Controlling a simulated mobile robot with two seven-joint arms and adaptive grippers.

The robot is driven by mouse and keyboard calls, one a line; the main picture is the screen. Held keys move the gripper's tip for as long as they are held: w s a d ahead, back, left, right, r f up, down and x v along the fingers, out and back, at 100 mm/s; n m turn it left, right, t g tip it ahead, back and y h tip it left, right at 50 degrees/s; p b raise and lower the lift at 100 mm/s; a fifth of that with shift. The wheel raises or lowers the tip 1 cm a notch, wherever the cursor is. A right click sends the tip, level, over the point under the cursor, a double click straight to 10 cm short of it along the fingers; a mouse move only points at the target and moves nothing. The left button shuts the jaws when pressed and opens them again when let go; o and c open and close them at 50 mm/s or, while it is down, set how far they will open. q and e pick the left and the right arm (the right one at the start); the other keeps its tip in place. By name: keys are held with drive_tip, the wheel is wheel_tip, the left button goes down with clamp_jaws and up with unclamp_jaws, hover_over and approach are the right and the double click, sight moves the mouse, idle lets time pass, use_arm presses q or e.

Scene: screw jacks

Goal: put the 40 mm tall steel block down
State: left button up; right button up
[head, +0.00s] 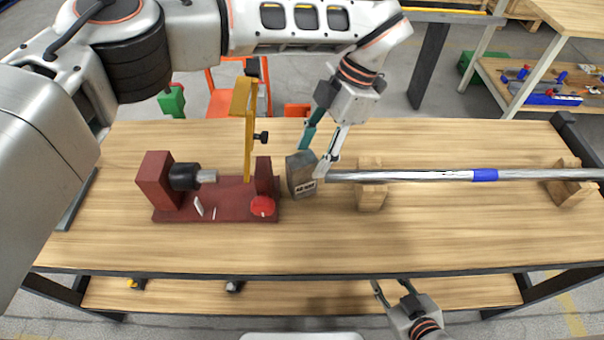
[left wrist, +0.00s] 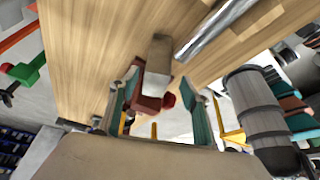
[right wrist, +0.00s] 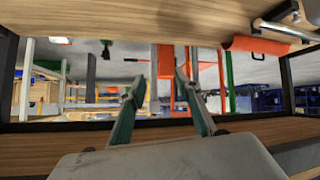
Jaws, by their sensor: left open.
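The grey steel block (head: 301,174), with a dark label on its front, stands on the wooden table between the red fixture and the near end of the steel bar. In the left wrist view the block (left wrist: 159,55) shows between my finger lines, with space on both sides. My left gripper (head: 320,152) is open at the block's right and upper side. Whether a finger touches the block cannot be told. My right gripper (head: 391,286) is open and empty by the table's front edge, over the lower shelf; its spread fingers show in the right wrist view (right wrist: 160,85).
A red fixture (head: 215,201) with a black spindle and red knob stands left of the block, a yellow upright (head: 249,130) behind it. A steel bar (head: 430,176) with a blue band rests on wooden supports (head: 371,196) to the right. The table's front middle is clear.

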sight(302, 167)
use_arm(q)
drive_tip(key=x, duration=0.3)
drive_tip(key=b+x, duration=0.1)
drive_tip(key=x, duration=0.1)
drive_tip(key=shift+w+a, duration=0.2)
drive_tip(key=shift+a, duration=0.1)
clamp_jaws()
